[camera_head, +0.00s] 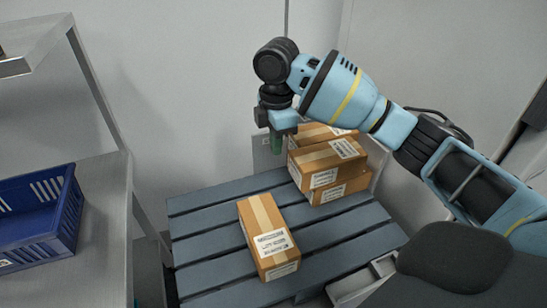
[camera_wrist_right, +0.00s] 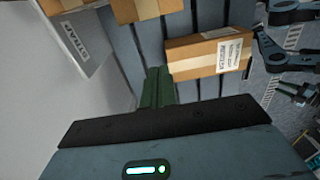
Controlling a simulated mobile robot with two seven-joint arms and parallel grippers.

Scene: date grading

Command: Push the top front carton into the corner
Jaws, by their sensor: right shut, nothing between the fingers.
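A cardboard carton with a white label, the top front carton (camera_head: 328,164), lies on another carton (camera_head: 342,189) at the back right of the slatted pallet (camera_head: 215,207). A further carton (camera_head: 318,134) shows behind it, partly hidden by my right arm. My right gripper (camera_head: 277,144) points down with its green fingers shut and empty, just left of the stack. I cannot tell whether the fingers touch a carton.
A single carton (camera_head: 268,238) lies at the pallet's front middle. A low panel (camera_head: 268,152) stands at the pallet's back by the wall; its print shows in the right wrist view (camera_wrist_right: 82,46). A blue crate (camera_head: 38,215) sits on a metal shelf at left. The pallet's left part is clear.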

